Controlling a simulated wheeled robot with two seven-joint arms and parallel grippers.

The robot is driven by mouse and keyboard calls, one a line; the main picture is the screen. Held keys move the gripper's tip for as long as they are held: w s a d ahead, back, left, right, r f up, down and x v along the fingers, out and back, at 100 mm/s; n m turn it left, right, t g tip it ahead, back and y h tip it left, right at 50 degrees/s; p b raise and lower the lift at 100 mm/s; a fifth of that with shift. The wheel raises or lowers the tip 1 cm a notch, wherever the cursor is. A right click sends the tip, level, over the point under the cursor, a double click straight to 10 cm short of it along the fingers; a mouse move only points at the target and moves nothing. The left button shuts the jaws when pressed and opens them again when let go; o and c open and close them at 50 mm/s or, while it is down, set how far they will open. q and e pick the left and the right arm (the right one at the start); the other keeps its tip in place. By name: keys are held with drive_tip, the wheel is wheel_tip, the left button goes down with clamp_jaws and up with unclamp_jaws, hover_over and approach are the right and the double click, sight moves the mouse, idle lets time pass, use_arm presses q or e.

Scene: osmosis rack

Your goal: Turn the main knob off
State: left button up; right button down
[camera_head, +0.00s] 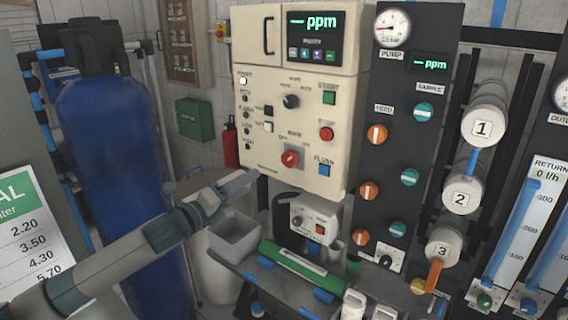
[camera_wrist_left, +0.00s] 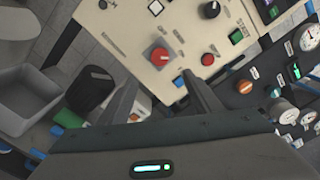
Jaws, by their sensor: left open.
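The main knob (camera_head: 291,158) is a red rotary knob on a pale square plate, low on the cream control panel (camera_head: 262,100). It also shows in the left wrist view as the red knob (camera_wrist_left: 160,57), ahead of the fingers. My left gripper (camera_head: 250,178) reaches in from the left, just left of and below the knob. In the left wrist view my left gripper (camera_wrist_left: 164,95) has its two fingers spread apart with nothing between them. The fingers are apart from the knob. My right gripper is in neither view.
Near the knob are a red stop button (camera_head: 326,133), a blue flush button (camera_head: 324,170) and a black knob (camera_head: 291,101). Below stand a grey bin (camera_head: 235,238) and a small white device (camera_head: 313,222). A blue tank (camera_head: 112,150) stands at left.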

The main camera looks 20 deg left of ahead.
sight(287, 161)
use_arm(q)
drive_tip(key=shift+w, duration=0.1)
drive_tip(key=p+x, duration=0.6)
drive_tip(key=x, duration=0.9)
drive_tip(key=shift+w+d, duration=0.2)
drive_tip(key=shift+w, duration=0.15)
drive_tip(key=shift+w+d+f, duration=0.1)
drive_tip(key=shift+w+d, duration=0.15)
drive_tip(key=shift+w, duration=0.45)
drive_tip(key=c, duration=1.1)
